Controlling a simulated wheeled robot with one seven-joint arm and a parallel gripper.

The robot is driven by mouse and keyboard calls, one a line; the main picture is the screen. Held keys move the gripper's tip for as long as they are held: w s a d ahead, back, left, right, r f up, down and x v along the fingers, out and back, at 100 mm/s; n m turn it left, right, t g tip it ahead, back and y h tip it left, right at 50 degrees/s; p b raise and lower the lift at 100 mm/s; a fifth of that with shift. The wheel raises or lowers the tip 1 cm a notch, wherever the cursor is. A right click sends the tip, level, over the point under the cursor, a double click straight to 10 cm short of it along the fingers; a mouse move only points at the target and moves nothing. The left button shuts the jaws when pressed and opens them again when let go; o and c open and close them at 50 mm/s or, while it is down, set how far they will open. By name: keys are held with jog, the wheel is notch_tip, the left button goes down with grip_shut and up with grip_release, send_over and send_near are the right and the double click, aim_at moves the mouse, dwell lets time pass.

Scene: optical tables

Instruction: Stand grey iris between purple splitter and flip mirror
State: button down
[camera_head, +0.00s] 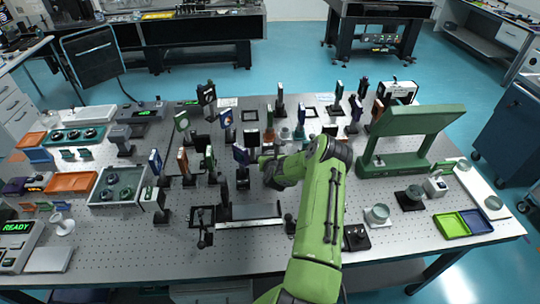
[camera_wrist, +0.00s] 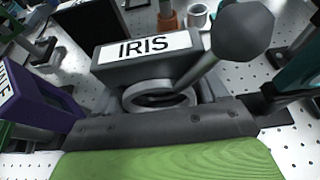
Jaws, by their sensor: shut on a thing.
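The grey iris (camera_wrist: 147,70), with a white label reading IRIS, fills the middle of the wrist view. My gripper (camera_wrist: 165,98) is shut on it; the jaw tips are largely hidden behind the iris and the dark palm. In the head view my gripper (camera_head: 270,166) is low among the optics near the middle of the table, and the iris is hard to make out there. A purple mount (camera_wrist: 38,100) with a partly cut-off label stands just left of the iris, apart from it; a purple-blue mount also shows in the head view (camera_head: 241,156). I cannot pick out the flip mirror for certain.
Several upright optics crowd the table left of and behind my gripper. A large green frame (camera_head: 405,165) stands to the right. A rod with a dark knob (camera_wrist: 244,32) crosses close by the iris. Bare perforated tabletop (camera_head: 150,240) lies at the front left.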

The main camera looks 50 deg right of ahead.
jog(key=shift+c, duration=0.2)
grip_release()
jog(key=shift+r, duration=0.1)
jog(key=shift+s+a+r, duration=0.15)
jog(key=shift+s+a, duration=0.15)
jog(key=p+v, duration=0.1)
jog(key=v, duration=1)
jog(key=shift+s, duration=0.15)
